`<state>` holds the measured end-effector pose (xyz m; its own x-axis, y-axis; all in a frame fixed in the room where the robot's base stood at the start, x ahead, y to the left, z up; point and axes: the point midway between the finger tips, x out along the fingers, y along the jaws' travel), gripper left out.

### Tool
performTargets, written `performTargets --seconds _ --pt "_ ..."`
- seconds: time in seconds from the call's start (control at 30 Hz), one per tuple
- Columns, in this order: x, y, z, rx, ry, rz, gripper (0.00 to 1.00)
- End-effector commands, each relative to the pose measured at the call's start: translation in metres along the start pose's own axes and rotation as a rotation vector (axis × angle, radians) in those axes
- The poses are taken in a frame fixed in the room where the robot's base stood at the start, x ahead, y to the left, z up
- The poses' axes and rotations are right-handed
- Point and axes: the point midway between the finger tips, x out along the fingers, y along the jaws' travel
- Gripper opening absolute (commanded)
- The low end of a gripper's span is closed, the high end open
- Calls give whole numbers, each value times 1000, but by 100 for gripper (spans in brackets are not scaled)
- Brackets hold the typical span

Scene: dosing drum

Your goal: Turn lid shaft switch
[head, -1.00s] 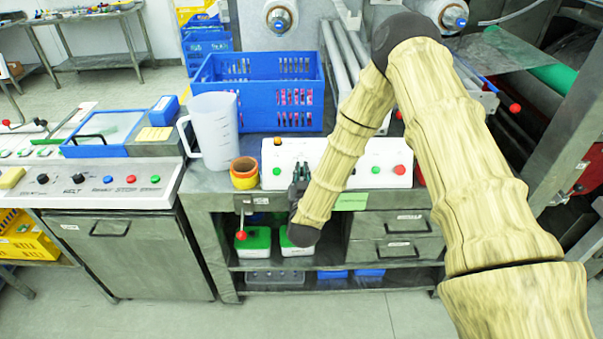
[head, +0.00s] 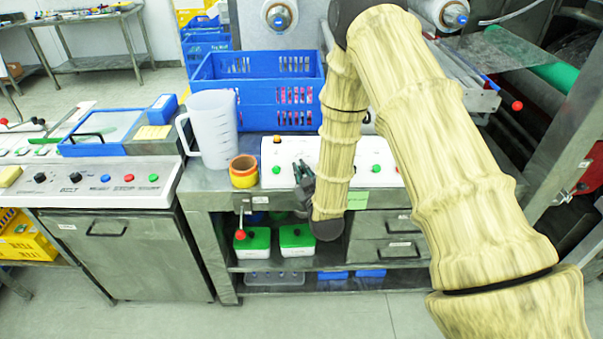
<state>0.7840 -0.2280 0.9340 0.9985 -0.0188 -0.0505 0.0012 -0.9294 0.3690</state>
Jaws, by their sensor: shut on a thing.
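The white control panel (head: 340,150) stands upright along the worktop. My gripper (head: 299,166) is dark and reaches the panel's left part, right of a green button (head: 276,169). Its fingertips are shut on the lid shaft switch at the panel face. The switch itself is hidden behind the fingers. My gripper is tilted, its tips up and to the left. My forearm covers the middle of the panel.
A yellow and orange cup (head: 243,172) and a white measuring jug (head: 213,130) stand left of the panel. A blue crate (head: 257,100) is behind it. A red-knobbed lever (head: 241,234) sticks out below the worktop. More panel buttons (head: 375,169) lie to the right.

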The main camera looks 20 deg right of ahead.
Motion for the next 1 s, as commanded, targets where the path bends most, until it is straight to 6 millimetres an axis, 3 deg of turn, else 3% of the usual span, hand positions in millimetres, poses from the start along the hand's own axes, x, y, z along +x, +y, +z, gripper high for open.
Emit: performTargets --seconds 0.67,0.7,0.8,1.0 --pt "0 0 0 -60 -1 -41 0" --pt "0 0 0 -59 -1 -41 17" --pt "0 0 0 -59 -1 -41 31" --pt "0 0 0 -59 0 -41 31"
